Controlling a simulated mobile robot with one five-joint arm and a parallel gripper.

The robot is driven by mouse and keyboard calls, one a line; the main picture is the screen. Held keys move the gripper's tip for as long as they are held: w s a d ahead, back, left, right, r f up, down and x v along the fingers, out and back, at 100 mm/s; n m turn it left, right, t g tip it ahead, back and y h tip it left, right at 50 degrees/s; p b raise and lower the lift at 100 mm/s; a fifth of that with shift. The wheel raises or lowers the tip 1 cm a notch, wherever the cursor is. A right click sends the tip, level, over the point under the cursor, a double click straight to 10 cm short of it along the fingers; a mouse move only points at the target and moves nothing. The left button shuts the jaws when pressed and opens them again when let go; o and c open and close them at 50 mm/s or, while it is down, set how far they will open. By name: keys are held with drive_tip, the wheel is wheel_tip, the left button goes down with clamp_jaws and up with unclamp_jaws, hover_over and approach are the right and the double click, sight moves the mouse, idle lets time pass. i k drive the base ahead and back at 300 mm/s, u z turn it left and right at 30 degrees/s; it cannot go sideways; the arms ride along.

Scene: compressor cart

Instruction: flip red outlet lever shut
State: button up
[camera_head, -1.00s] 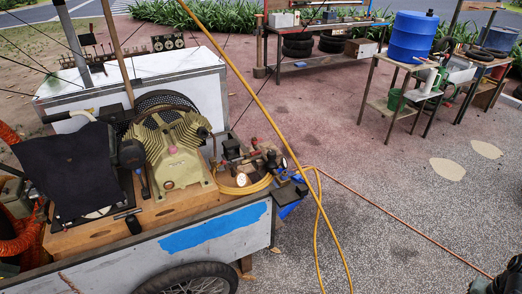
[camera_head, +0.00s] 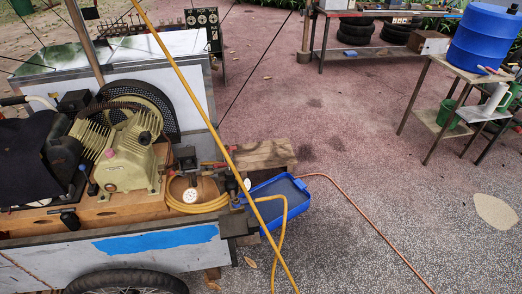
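The compressor cart (camera_head: 65,250) stands at the left, with a cream compressor (camera_head: 126,160) on its wooden deck. Right of the compressor is a cluster of outlet fittings (camera_head: 187,158) with a round white gauge (camera_head: 190,195). A small red part (camera_head: 213,164), which looks like the red outlet lever, lies level among these fittings, just left of a slanting yellow line. It is too small to tell its exact angle or whether the valve is open. My gripper is not in view.
A yellow hose (camera_head: 282,232) hangs off the cart's right end beside a blue tray (camera_head: 285,188). A wooden block (camera_head: 262,154) lies behind. A thin red hose (camera_head: 365,232) crosses the ground. The paving at right is mostly free; a side table (camera_head: 432,108) stands beyond.

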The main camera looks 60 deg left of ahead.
sight(221, 164)
drive_tip(key=u, duration=0.05)
drive_tip(key=i, duration=2.4)
drive_tip(key=u, duration=4)
drive_tip(key=i, duration=1)
drive_tip(key=z, duration=0.1)
